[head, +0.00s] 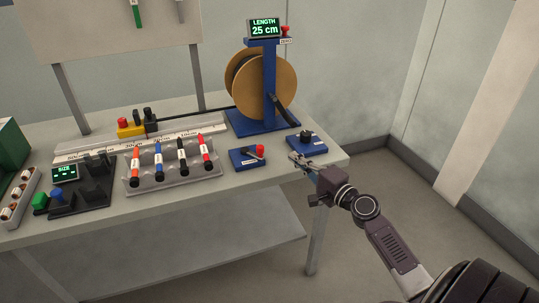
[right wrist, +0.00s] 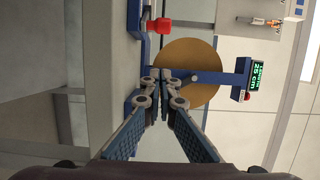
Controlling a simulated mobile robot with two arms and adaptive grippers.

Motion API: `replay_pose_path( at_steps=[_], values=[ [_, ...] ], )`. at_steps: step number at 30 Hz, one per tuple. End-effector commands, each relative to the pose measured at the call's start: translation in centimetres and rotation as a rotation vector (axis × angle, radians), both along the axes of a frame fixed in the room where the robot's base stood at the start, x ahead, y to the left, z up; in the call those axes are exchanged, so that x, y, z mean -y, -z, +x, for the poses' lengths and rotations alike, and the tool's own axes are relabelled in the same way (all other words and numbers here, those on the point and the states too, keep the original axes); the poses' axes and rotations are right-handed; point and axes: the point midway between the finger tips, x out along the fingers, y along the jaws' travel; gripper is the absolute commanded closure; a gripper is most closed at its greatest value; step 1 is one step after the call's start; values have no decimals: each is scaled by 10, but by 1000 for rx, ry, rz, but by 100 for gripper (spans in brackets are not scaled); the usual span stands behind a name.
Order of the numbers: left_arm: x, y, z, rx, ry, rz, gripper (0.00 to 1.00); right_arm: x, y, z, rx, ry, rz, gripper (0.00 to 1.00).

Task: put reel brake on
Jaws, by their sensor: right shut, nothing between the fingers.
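The cable reel (head: 284,80) is a tan disc on a blue stand (head: 262,126) at the back right of the table. It also shows in the right wrist view (right wrist: 195,60). A blue box with a red-knobbed lever (head: 259,151) sits at the front edge; the red knob shows in the right wrist view (right wrist: 163,25). A blue box with a black knob (head: 306,140) sits to its right. Their labels are too small to read. My right gripper (head: 296,159) is shut and empty, near the front of the black-knob box. My left gripper is not in view.
A display (head: 264,28) above the reel reads LENGTH 25 cm. Several marker-like tools stand in a grey rack (head: 131,184) to the left. A ruler strip (head: 100,150) lies behind it. The space right of the table is open floor.

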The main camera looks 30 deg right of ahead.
Motion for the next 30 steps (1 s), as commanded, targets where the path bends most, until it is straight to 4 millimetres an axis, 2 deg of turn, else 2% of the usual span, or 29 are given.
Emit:
replay_pose_path(
  at_steps=[3, 17, 23, 30],
  values=[
    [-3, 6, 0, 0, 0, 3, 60, 0, 0, 0, 10, -2, 5, 100],
    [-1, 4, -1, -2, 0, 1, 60, 0, -1, 4, 11, -2, 7, 100],
    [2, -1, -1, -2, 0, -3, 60, 0, -4, 28, 13, -1, 7, 100],
    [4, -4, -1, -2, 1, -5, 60, -2, -3, 69, 13, -1, 9, 100]
  ],
)
